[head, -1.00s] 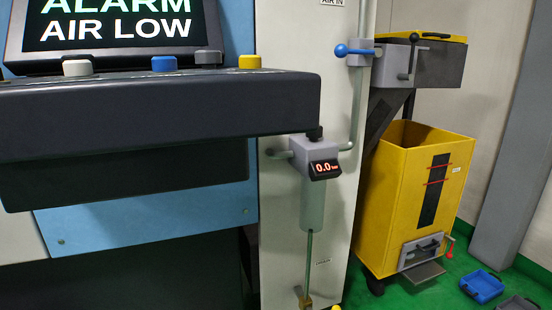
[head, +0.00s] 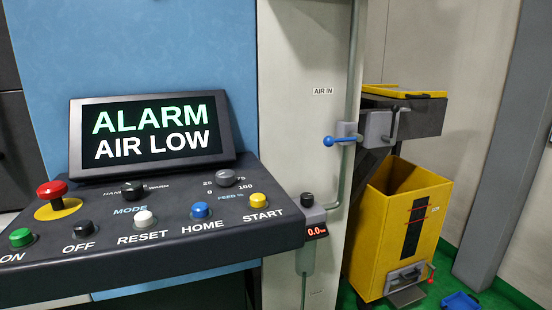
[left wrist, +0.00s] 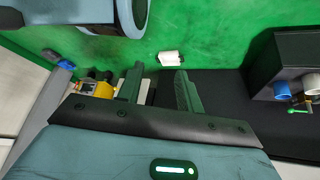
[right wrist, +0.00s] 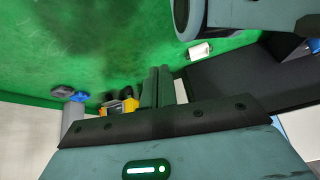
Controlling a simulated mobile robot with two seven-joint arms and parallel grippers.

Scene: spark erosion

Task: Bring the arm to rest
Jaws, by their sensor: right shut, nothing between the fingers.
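Neither of my arms shows in the head view. In the left wrist view my left gripper (left wrist: 158,76) has its two fingers apart, with nothing between them; green floor and a dark surface lie beyond. In the right wrist view my right gripper (right wrist: 157,72) has its fingers together, with nothing held. I cannot tell from these views whether either arm is folded.
A dark control panel (head: 150,262) with several buttons juts out at left, under a screen (head: 150,134) reading "ALARM AIR LOW". A blue-handled valve (head: 345,140) and a gauge reading 0.0 (head: 316,231) sit on the pale column. A yellow bin (head: 385,235) stands right.

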